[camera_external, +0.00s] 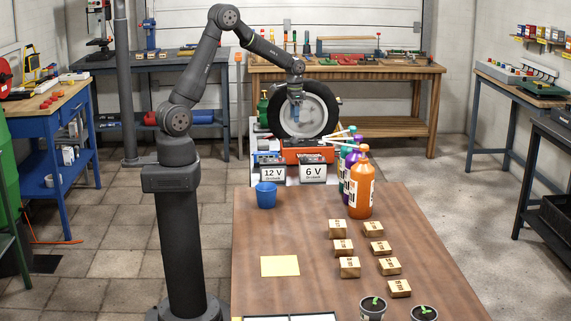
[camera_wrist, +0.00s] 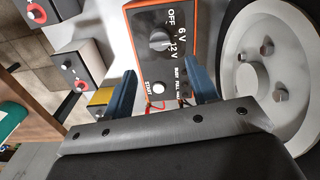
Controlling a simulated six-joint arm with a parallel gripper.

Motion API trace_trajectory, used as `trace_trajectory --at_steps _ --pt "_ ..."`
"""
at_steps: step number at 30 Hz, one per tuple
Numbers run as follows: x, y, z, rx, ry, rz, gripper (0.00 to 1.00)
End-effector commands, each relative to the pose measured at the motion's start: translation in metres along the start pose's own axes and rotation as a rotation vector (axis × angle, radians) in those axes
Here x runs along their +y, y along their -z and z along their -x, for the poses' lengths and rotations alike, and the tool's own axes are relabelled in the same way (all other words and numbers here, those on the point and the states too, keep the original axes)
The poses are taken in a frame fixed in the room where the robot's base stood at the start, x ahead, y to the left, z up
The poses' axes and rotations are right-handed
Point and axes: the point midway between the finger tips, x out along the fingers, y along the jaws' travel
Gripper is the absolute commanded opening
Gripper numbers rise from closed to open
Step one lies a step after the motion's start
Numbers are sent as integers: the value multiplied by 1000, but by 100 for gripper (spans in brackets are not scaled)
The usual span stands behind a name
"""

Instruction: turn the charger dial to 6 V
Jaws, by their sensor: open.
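I cannot tell which mark the dial points to. My gripper (camera_external: 296,98) is above the charger in the external view. In the wrist view my gripper (camera_wrist: 163,78) has its two blue fingers apart, with nothing between them; the dial appears beyond the fingertips, with no contact visible.
A wheel (camera_external: 303,112) stands close behind my gripper. Two batteries signed 12 V (camera_external: 271,171) and 6 V (camera_external: 312,170) stand before the charger. Bottles (camera_external: 360,187), a blue cup (camera_external: 265,195) and several wooden blocks (camera_external: 343,247) are on the table. Its left middle is mostly clear.

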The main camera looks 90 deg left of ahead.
Motion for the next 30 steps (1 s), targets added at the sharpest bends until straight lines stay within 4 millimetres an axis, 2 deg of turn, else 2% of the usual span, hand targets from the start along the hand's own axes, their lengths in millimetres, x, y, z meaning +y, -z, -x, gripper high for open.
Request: trace_trajectory --at_steps 1,6,12,30 --pt "0 1 14 5 2 0 53" --pt "0 1 48 4 2 0 53" --pt "0 0 71 2 1 0 53" --pt "0 0 75 0 0 0 53"
